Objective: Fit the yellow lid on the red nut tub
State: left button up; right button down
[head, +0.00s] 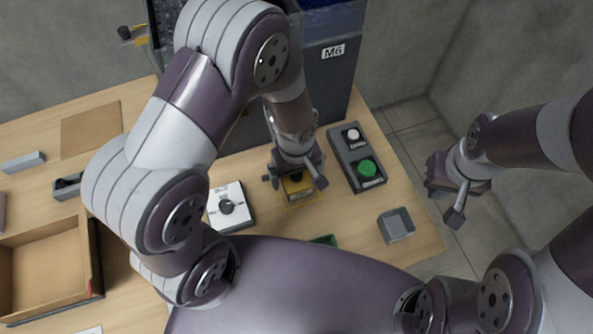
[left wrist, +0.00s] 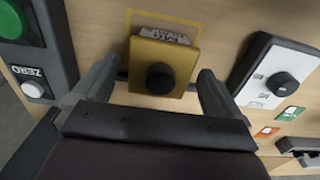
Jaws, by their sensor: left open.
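The yellow lid (left wrist: 143,64) with a black round knob (left wrist: 161,78) and a printed label lies on the table inside a yellow outline. The lid also shows in the head view (head: 298,189), partly covered by my gripper. My left gripper (head: 295,183) is over it. In the left wrist view its open fingers (left wrist: 155,85) stand on either side of the knob end of the lid, apart from it. My right gripper (head: 452,197) hangs empty over the floor, right of the table; its jaw gap is unclear. I cannot make out the red nut tub.
A white box with a black knob (head: 237,216) stands left of the lid, a green-button box (head: 354,172) right of it. The dark M6 machine (head: 333,82) stands behind. An open wooden tray (head: 45,268) is at left.

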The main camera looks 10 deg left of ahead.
pick_arm(q)
notch_tip(320, 180, up, 12)
jog(key=s+a+r+m+t, duration=0.1)
jog(key=s+a+m, duration=0.2)
jog(key=a+m, duration=0.4)
jog(key=shift+s+a+r, duration=0.2)
jog(key=shift+a, duration=0.75)
dwell(0.5)
